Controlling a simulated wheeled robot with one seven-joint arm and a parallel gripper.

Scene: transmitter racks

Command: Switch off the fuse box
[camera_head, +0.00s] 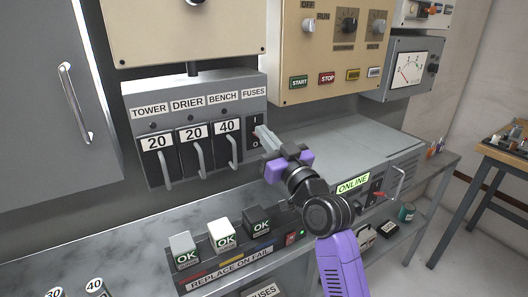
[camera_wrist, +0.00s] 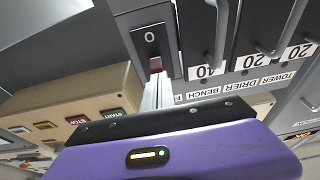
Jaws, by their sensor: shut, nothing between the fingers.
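The grey fuse box (camera_head: 205,98) hangs on the wall in the head view, with fuses labelled TOWER, DRIER and BENCH. At its right end, under the FUSES label, is a black switch (camera_head: 256,121) marked I above and O below. The wrist view shows this switch (camera_wrist: 150,38) upside down, with its O side in plain sight and the I side hidden behind the fingers. My gripper (camera_head: 260,133) is shut and empty, its fingertips right at the switch's front. The fingers also show in the wrist view (camera_wrist: 156,75). I cannot tell whether they touch the switch.
A beige panel (camera_head: 322,50) with START and STOP buttons juts out above right. A grey cabinet (camera_head: 345,140) labelled ONLINE stands below right of my gripper. A fuse tester (camera_head: 225,262) with OK blocks sits on the marble counter (camera_head: 110,235). A handled door (camera_head: 45,100) is at left.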

